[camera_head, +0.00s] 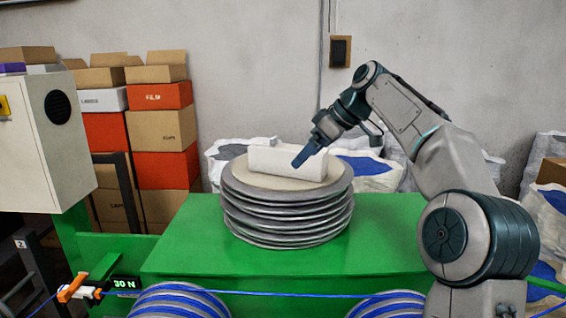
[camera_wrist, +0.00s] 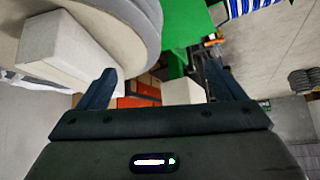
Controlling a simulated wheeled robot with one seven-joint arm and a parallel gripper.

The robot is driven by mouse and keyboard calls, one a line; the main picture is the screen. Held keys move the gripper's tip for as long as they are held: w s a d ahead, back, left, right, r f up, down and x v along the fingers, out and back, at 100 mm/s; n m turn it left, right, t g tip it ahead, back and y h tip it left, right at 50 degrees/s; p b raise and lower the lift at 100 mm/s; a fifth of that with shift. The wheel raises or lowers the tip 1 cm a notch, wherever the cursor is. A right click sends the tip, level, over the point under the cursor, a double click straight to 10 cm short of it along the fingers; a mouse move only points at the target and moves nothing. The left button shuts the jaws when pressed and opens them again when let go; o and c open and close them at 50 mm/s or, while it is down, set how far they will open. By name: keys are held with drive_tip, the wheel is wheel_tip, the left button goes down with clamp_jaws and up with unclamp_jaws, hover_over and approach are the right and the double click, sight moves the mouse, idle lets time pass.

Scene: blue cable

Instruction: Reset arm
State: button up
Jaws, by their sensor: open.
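My arm rises from the lower right in the head view and bends left. My gripper (camera_head: 298,163) hangs tilted down in front of the white block (camera_head: 286,163) on top of the grey stack of discs (camera_head: 288,215). In the wrist view my gripper (camera_wrist: 160,82) shows two dark fingers spread wide apart with nothing between them. The white block (camera_wrist: 62,45) and the round stack top (camera_wrist: 125,20) lie to the left of the fingers there. I cannot tell from the head view whether a finger touches the block.
The stack stands on a green machine table (camera_head: 185,240). A blue cable (camera_head: 260,293) runs across its front, through an orange clamp (camera_head: 72,289) beside a display reading 30 N. A white cabinet (camera_head: 40,140) and stacked boxes (camera_head: 160,130) stand left. White sacks (camera_head: 370,170) stand behind.

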drive_tip(key=s+a+f+m+h+b, duration=0.2)
drive_tip(key=s+f+m+h, duration=0.2)
drive_tip(key=s+f, duration=0.5)
drive_tip(key=s+d+f+m+h+b, duration=0.1)
drive_tip(key=s+d+f+m, duration=0.3)
drive_tip(key=s+f, duration=0.5)
drive_tip(key=s+d+f+m+h+b, duration=0.2)
drive_tip(key=s+d+f+m, duration=0.2)
drive_tip(key=s+f, duration=0.6)
drive_tip(key=s+d, duration=0.2)
drive_tip(key=s, duration=0.3)
drive_tip(key=shift+s+d+t, duration=0.2)
drive_tip(key=shift+s+t, duration=0.15)
drive_tip(key=shift+t, duration=0.05)
